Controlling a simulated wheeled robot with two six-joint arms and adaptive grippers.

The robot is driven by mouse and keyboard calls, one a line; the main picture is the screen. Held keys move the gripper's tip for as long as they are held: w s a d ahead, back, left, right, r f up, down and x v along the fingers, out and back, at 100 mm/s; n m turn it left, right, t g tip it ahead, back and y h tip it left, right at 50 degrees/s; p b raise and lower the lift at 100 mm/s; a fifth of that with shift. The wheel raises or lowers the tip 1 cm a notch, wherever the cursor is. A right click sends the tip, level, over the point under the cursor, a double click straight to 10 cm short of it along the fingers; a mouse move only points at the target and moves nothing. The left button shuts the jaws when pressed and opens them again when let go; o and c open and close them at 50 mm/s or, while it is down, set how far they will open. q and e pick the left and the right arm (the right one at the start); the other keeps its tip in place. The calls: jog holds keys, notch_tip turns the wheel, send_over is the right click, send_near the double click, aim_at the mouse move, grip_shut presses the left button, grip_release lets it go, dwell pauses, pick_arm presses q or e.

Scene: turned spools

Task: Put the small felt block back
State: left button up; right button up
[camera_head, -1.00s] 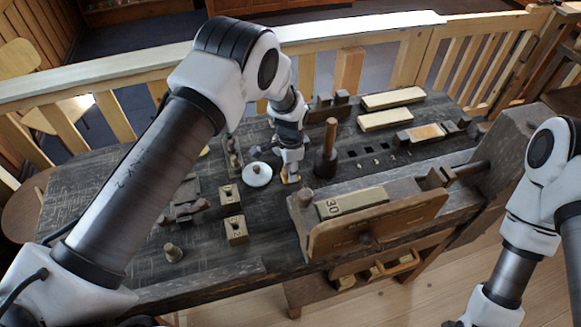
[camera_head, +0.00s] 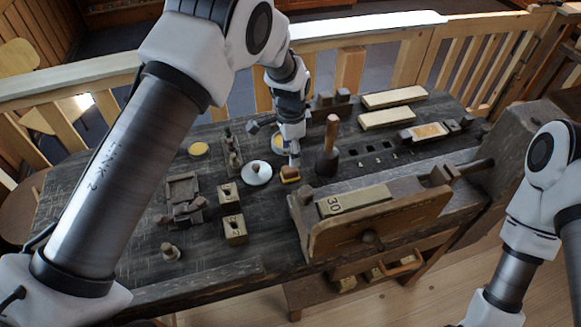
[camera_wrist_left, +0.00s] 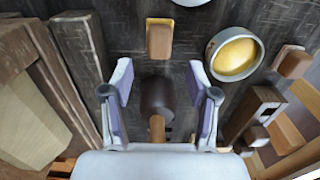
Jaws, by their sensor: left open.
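A small block (camera_head: 290,173), brown with a yellow edge, sits on the dark bench top in the head view, just right of a white disc (camera_head: 257,173). I take it for the felt block. It also shows in the left wrist view (camera_wrist_left: 159,40), ahead of the fingertips and apart from them. My left gripper (camera_head: 293,160) is just above and behind the block in the head view. In the left wrist view its fingers (camera_wrist_left: 160,88) are spread and empty, with a dark mallet (camera_wrist_left: 158,97) showing beyond them. My right gripper is out of view.
The mallet (camera_head: 327,158) stands upright close to the right of my left gripper. A round tin with yellow contents (camera_wrist_left: 235,54) is near the block. A vise (camera_head: 375,220) fills the front right. Two holed blocks (camera_head: 234,229) and a small peg (camera_head: 169,252) stand front left.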

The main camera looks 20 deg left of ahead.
pick_arm(q)
notch_tip(320, 180, up, 5)
jog(key=shift+f+b, duration=0.15)
jog(key=shift+b, duration=0.2)
